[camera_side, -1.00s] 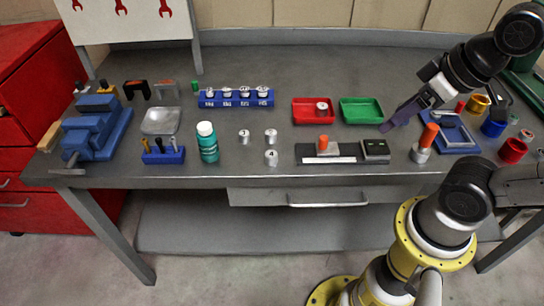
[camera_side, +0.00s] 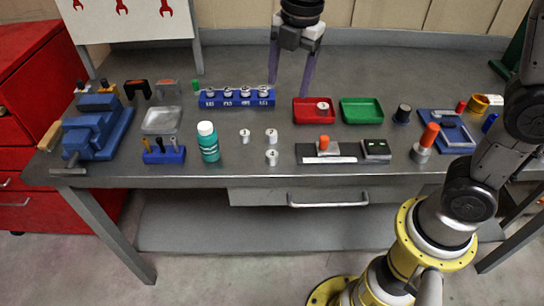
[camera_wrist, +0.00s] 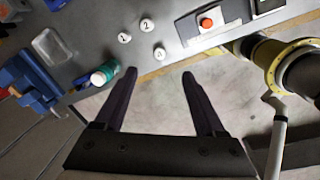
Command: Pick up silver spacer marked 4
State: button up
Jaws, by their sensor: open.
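Three loose silver spacers stand apart on the bench in the side view: one at left (camera_side: 245,136), one at right (camera_side: 271,135) and one in front (camera_side: 271,157). They also show in the wrist view, as a left spacer (camera_wrist: 124,37), an upper spacer (camera_wrist: 146,25) and a lower spacer (camera_wrist: 160,53). Their marks are too small to read surely. More silver spacers sit on a blue rack (camera_side: 236,103), and another spacer (camera_side: 322,106) lies in the red tray (camera_side: 314,119). My gripper (camera_side: 288,86) is open and empty, fingers pointing down, above the back of the bench behind the loose spacers.
A teal bottle (camera_side: 208,143) with a white cap stands left of the loose spacers. A block with an orange knob (camera_side: 324,142) and a small scale-like box (camera_side: 376,149) lie to their right. A green tray (camera_side: 361,111) is beside the red one. Bench around the spacers is clear.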

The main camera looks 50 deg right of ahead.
notch_tip(320, 180, down, 5)
jog(key=w+a+g, duration=0.1)
jog(key=w+a, duration=0.1)
jog(key=a, duration=0.1)
send_over(272, 153)
jog(key=shift+n, duration=0.3)
notch_tip(272, 153, down, 8)
jog(key=shift+r, duration=0.1)
jog(key=shift+s+f, duration=0.1)
jog(key=shift+f, duration=3.05)
grip_shut()
